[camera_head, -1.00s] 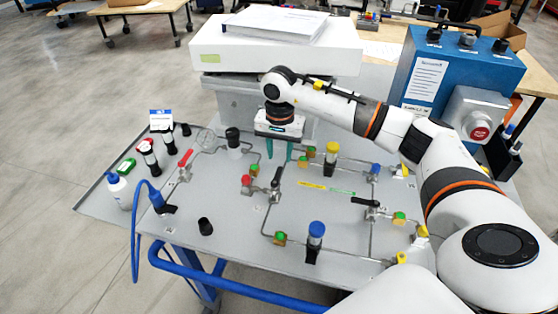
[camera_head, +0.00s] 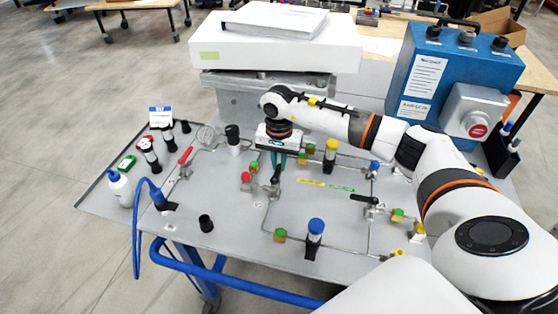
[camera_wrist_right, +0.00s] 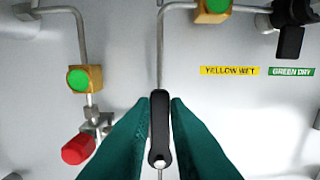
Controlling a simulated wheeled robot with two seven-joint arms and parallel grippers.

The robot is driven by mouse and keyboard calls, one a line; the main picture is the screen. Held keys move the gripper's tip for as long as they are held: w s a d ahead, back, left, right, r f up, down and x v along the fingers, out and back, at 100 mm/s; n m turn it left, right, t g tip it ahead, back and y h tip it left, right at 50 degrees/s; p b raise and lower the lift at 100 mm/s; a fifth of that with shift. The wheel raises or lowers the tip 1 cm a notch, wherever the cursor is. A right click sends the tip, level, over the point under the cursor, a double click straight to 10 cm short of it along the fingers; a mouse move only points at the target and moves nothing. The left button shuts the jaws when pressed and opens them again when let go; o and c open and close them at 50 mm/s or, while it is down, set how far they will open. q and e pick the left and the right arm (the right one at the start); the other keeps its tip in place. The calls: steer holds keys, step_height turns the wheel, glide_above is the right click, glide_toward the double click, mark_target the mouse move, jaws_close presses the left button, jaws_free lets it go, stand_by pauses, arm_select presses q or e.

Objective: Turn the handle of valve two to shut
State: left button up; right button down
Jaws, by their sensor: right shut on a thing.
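A valve with a black lever handle (camera_head: 276,175) sits on the pipework near the middle of the grey panel (camera_head: 215,245). I cannot read a number by it. My right gripper (camera_head: 277,166) comes down over this handle from above. In the right wrist view its green fingers (camera_wrist_right: 160,115) are shut on the black handle (camera_wrist_right: 160,130), one finger on each side. The handle lies roughly in line with the pipe there. The fingers partly hide the valve body in the head view. My left gripper is not in view.
A red valve handle (camera_head: 185,156) stands at the left and another black one (camera_head: 364,198) at the right. A red knob (camera_head: 246,178) is close beside the gripped valve. Yellow (camera_head: 332,150) and blue (camera_head: 316,232) capped cylinders rise nearby. A blue control box (camera_head: 455,75) stands behind right.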

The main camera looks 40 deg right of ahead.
steer(key=shift+d, duration=0.1)
steer(key=shift+s+d+m+b, duration=0.1)
steer(key=shift+s+m+b, duration=0.15)
steer(key=shift+m, duration=0.25)
steer(key=shift+s+d+m+b, duration=0.1)
steer(key=shift+m+b, duration=0.15)
steer(key=shift+m, duration=0.25)
steer(key=m, duration=0.1)
steer(key=s+m, duration=0.1)
steer(key=shift+d+f+m+b, duration=0.1)
steer(key=shift+d+m+b, duration=0.2)
steer(key=shift+b, duration=0.1)
steer(key=s+m, duration=0.1)
steer(key=m, duration=0.1)
steer(key=m+b, duration=0.1)
steer(key=m, duration=0.1)
steer(key=shift+s, duration=0.4)
steer(key=m, duration=0.1)
steer(key=s+m+b, duration=0.1)
steer(key=m, duration=0.3)
steer(key=shift+s+a, duration=0.3)
steer(key=shift+s, duration=0.05)
steer(key=shift+s+a+m+b, duration=0.25)
steer(key=shift+s+m+b, duration=0.1)
steer(key=shift+m, duration=0.7)
steer(key=shift+s+a+m+b, duration=0.2)
steer(key=shift+s+a+m, duration=0.1)
steer(key=shift+m, duration=0.75)
steer(key=c, duration=1.4)
jaws_free()
